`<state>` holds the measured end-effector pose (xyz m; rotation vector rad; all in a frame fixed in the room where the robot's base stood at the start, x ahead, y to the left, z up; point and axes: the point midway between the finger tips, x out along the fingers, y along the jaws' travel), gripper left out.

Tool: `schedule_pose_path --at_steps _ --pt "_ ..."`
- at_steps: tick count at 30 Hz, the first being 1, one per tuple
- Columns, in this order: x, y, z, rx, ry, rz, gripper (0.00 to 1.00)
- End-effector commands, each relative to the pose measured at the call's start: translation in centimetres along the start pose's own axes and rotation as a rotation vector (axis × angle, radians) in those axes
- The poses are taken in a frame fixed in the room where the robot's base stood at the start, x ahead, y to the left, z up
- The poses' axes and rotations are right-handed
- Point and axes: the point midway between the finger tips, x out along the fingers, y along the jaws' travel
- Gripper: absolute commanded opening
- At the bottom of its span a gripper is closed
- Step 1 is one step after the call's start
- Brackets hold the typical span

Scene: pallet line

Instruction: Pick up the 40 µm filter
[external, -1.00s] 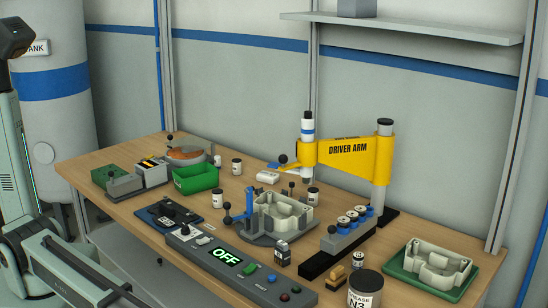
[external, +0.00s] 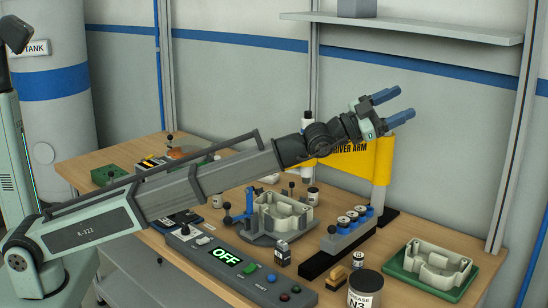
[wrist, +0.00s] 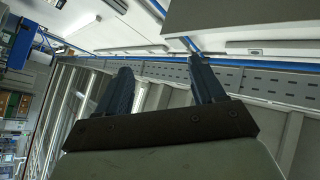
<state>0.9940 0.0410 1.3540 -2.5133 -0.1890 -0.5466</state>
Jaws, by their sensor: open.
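My gripper (external: 402,104) is open and empty, high above the right part of the bench. Its two blue fingers point up and right, away from the bench; they also show spread in the wrist view (wrist: 162,82), with nothing between them. I cannot tell which thing is the 40 µm filter, as the small labels are unreadable. My arm hides much of the bench's back left.
A yellow driver arm (external: 383,160) stands at the back, below my gripper. A grey rack with blue-ringed parts (external: 338,243), a green tray with a casting (external: 398,274), a grease tin (external: 365,289) and an OFF control panel (external: 214,248) crowd the bench. A shelf (external: 420,30) hangs above.

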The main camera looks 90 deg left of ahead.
Motion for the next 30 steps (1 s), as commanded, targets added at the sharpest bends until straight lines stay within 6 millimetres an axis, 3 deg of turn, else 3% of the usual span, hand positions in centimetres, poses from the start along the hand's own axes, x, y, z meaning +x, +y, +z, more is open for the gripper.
schedule_pose_path --at_steps 1,6,9,12,17,21,26,30 --pt "-0.2 -4.3 -0.8 0.037 0.017 -0.044 0.68" --pt "-1.6 -16.3 -3.8 0.168 0.064 -0.166 0.68" --pt "-2.8 -22.0 -5.3 0.233 0.079 -0.225 0.68" --pt "-4.1 -26.4 -6.3 0.281 0.081 -0.269 0.68" --pt "-5.9 -31.8 -6.6 0.315 0.05 -0.318 0.68" --pt "-7.6 -35.6 -5.1 0.3 -0.02 -0.347 0.68" --pt "-9.9 -38.8 -0.2 0.194 -0.179 -0.365 0.68" --pt "-12.3 -40.0 5.8 0.049 -0.353 -0.378 0.68"
